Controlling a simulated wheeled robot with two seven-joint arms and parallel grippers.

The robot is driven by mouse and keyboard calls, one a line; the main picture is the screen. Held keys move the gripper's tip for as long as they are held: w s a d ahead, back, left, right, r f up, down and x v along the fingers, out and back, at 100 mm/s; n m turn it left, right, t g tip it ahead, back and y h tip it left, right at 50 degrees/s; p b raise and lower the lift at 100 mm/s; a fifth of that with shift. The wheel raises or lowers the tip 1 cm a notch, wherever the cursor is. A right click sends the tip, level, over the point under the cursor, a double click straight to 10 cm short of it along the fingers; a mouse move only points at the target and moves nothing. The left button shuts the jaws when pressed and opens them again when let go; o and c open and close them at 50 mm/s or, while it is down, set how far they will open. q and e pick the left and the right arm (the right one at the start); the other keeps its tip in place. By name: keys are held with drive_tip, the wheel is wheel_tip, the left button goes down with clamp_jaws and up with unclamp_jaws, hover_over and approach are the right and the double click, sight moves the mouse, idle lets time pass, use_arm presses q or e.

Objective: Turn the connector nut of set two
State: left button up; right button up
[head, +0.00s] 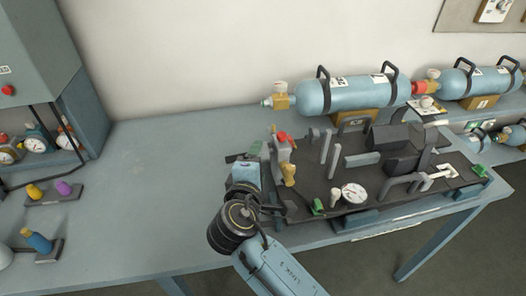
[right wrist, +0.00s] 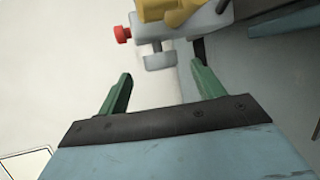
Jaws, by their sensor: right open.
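My right gripper (head: 247,155) is at the left end of the dark work board in the head view. In the right wrist view its green fingers (right wrist: 160,85) are apart with nothing between them. Ahead of them is a grey fitting (right wrist: 180,28) with a red knob (right wrist: 122,34), a yellow part (right wrist: 172,10) and a grey T-shaped piece (right wrist: 160,56). The T-shaped piece is just beyond the fingertips. In the head view a grey fitting with a red top (head: 283,147) stands right of the gripper. I cannot tell which part is set two's connector nut. My left gripper is out of view.
The dark board (head: 320,180) carries several upright posts, blocks and a round gauge (head: 354,194). Blue cylinders (head: 350,94) with brass valves (head: 282,97) lie behind it. A cabinet with gauges (head: 35,138) stands at left.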

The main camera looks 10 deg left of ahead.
sight(263, 152)
drive_tip(key=x, duration=0.6)
drive_tip(key=shift+b, duration=0.3)
drive_tip(key=c, duration=1)
